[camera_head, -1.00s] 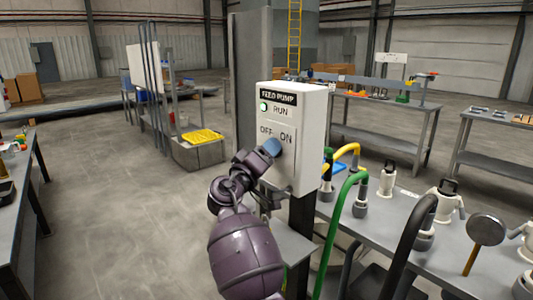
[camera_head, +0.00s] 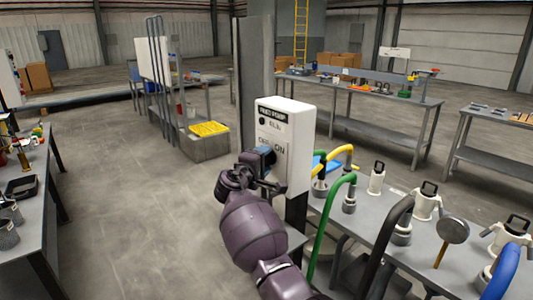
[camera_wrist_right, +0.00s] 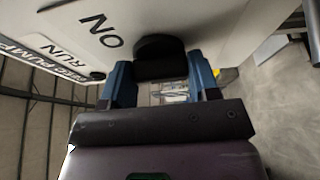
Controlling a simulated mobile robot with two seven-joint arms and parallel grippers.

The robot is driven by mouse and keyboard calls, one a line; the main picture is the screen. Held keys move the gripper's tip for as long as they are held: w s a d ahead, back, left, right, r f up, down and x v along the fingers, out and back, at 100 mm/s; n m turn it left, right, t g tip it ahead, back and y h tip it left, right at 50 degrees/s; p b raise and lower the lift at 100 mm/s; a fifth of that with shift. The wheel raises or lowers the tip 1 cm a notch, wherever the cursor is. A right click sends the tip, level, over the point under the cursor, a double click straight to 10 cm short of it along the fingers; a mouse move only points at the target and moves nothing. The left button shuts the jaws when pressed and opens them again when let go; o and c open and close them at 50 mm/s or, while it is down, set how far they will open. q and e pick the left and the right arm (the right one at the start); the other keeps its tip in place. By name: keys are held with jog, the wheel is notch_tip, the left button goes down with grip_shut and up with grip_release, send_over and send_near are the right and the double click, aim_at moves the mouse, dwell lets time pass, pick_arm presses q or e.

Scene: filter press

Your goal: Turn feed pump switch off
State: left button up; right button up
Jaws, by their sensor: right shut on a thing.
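The feed pump box (camera_head: 298,132) is a white panel on a dark post, labelled FEED PUMP, RUN, OFF and ON. Its round RUN lamp (camera_head: 262,125) looks dark. My right gripper (camera_head: 266,159) is at the front of the box, below the OFF and ON words, and hides the switch in the head view. In the right wrist view the black switch knob (camera_wrist_right: 160,57) sits between the blue fingers of the gripper (camera_wrist_right: 160,75), which is shut on it. The knob's exact angle is hard to tell. My left gripper is not in view.
Right of the box, a grey bench (camera_head: 376,215) holds white canisters, a mallet (camera_head: 453,230) and curved hoses, with the green hose (camera_head: 330,220) near the post. A yellow tray (camera_head: 208,129) lies behind on the left. Open floor (camera_head: 130,190) lies left of my arm.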

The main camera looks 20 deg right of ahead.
pick_arm(q)
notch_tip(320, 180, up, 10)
jog(key=p, duration=0.8)
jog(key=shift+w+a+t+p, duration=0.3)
jog(key=shift+p, duration=0.05)
pick_arm(e)
jog(key=shift+r+n+g+y, duration=0.15)
jog(key=shift+n+g, duration=0.45)
jog(key=shift+n, duration=0.6)
jog(key=shift+f+n+g+y, duration=0.1)
jog(key=shift+n+g+y, duration=0.15)
jog(key=shift+n+g, duration=0.65)
jog(key=shift+r+n+g+y, duration=0.1)
jog(key=shift+n+g+y, duration=0.15)
jog(key=shift+n, duration=1.25)
jog(key=o, duration=0.9)
jog(key=shift+w, duration=0.1)
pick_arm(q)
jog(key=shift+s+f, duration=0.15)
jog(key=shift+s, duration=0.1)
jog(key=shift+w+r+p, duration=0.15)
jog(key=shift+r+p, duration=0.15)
pick_arm(e)
jog(key=v, duration=1.1)
